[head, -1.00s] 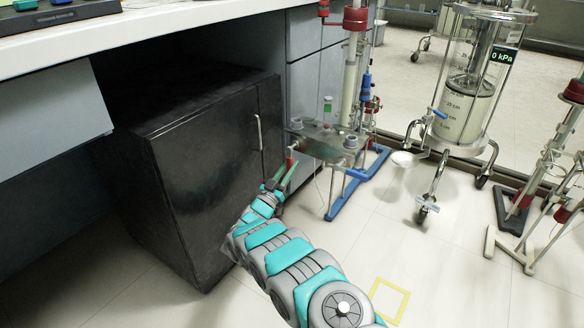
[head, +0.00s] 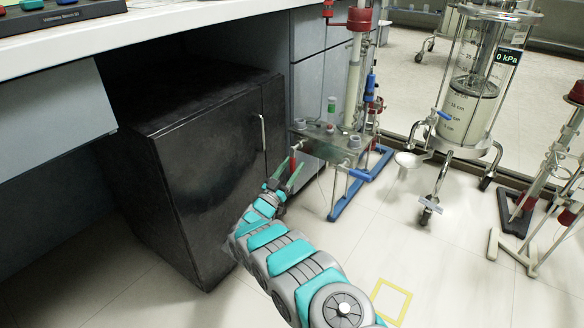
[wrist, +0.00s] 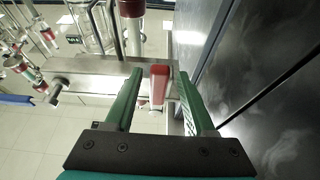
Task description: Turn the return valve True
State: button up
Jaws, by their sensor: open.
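A red valve handle (head: 293,161) sits at the near left end of the metal tank on the column stand. In the wrist view, the red handle (wrist: 158,84) hangs upright between my two green fingers, with visible gaps on both sides. My gripper (head: 286,172) is open around or just short of the handle in the head view; its fingers (wrist: 160,88) flank the handle in the wrist view. I cannot tell which valve is the return valve by any label. A blue valve handle (head: 360,174) sits on the right of the same tank.
A black cabinet (head: 205,165) stands close to the left of my arm; its dark face fills the right of the wrist view. A glass vessel (head: 470,85) on wheels stands at the back right. The floor with a yellow square outline (head: 392,298) is clear.

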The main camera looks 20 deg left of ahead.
jog(key=shift+s, duration=0.1)
jog(key=v, duration=0.7)
jog(key=shift+s+f+p, duration=0.25)
jog(key=shift+p, duration=0.1)
jog(key=shift+a, duration=0.2)
